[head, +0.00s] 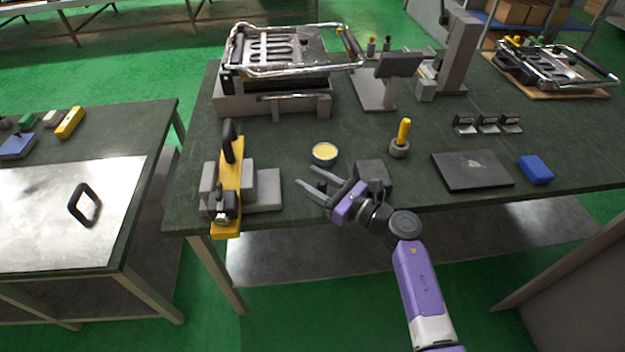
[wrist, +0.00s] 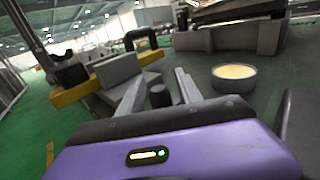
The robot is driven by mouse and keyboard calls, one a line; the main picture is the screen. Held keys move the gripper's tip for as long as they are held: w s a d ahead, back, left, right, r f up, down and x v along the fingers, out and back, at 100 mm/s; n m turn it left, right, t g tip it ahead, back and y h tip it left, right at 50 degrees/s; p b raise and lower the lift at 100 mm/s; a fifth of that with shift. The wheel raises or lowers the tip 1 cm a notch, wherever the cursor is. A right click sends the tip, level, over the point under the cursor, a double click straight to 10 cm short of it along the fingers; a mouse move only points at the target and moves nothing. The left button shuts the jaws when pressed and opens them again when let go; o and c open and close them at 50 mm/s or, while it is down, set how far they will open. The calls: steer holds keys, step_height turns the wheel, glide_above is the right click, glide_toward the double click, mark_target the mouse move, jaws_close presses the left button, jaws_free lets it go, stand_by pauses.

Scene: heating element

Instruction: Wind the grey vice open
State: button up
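The grey vice (head: 265,190) stands at the near left of the bench, also seen in the wrist view (wrist: 116,70). A yellow bar (head: 231,180) runs between its grey blocks; I cannot tell whether they grip it. An upright black handle (head: 228,142) stands at the bar's far end. A dark fitting with a metal end (head: 222,210) sits at the near end. My gripper (head: 306,177) is open and empty, to the right of the vice and apart from it. In the wrist view its fingers (wrist: 160,82) point toward the vice, with a dark round post between them in the picture.
A round tin with a yellow top (head: 325,152) stands close beyond my gripper. A dark grey block (head: 374,172) is by my wrist. A large grey machine with chrome bars (head: 275,98) stands behind.

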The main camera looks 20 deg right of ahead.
mark_target(326, 189)
steer(key=shift+s, duration=0.1)
steer(key=v, duration=0.7)
steer(key=shift+s+d+f+b, duration=0.1)
steer(key=shift+s+d+b, duration=0.05)
steer(key=shift+s+b, duration=0.15)
